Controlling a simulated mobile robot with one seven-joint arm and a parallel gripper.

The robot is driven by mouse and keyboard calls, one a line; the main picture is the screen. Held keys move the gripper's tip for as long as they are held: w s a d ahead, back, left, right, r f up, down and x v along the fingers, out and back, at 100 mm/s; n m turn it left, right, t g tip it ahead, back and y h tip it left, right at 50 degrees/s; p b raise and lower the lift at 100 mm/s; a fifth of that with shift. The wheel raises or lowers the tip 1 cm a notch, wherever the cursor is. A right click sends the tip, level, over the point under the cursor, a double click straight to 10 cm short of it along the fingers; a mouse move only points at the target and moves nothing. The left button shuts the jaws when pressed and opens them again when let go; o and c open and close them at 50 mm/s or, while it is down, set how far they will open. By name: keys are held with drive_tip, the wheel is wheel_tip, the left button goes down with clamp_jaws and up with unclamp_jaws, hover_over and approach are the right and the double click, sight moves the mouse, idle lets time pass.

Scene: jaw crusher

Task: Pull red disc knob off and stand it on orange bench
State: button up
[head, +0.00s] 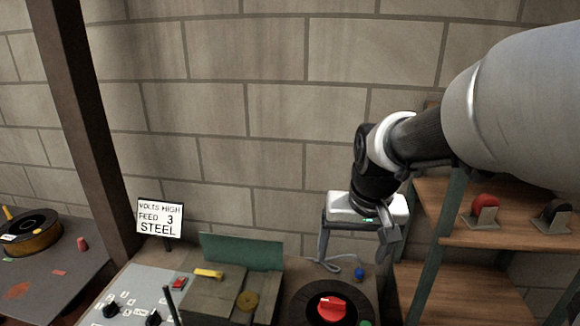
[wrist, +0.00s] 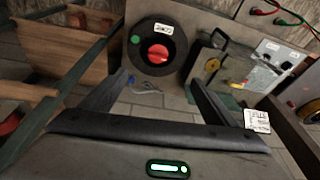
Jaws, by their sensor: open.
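A red knob (head: 332,308) sits at the centre of a black round plate on the console, near the bottom edge of the head view. It also shows in the wrist view (wrist: 158,53), upper middle, beyond my fingers. A red disc (head: 485,203) stands in a grey holder on the wooden shelf at right. I cannot tell which of these is the red disc knob. My gripper (head: 388,243) is open and empty, above and right of the knob, apart from it; its two spread fingers show in the wrist view (wrist: 158,80). No clearly orange bench stands out; the shelf is orange-brown.
The wooden shelf unit (head: 471,237) with green posts stands at right, with a black disc (head: 556,211) beside the red one. A sign (head: 160,218), a green panel (head: 240,252) and a yellow handle (head: 208,273) are left of the knob. A grey table (head: 45,272) is far left.

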drive_tip(key=w+f+g, duration=0.1)
drive_tip(key=w+f, duration=0.6)
drive_tip(key=f, duration=0.1)
drive_tip(key=m+g+p, duration=0.1)
drive_tip(key=g+p, duration=0.1)
hover_over(333, 301)
wheel_tip(333, 301, down, 12)
drive_tip(key=shift+r, duration=0.2)
drive_tip(key=shift+f, duration=0.45)
drive_tip(key=shift+f, duration=0.1)
wheel_tip(333, 301, down, 9)
drive_tip(key=b, duration=0.6)
drive_tip(key=shift+b, duration=0.35)
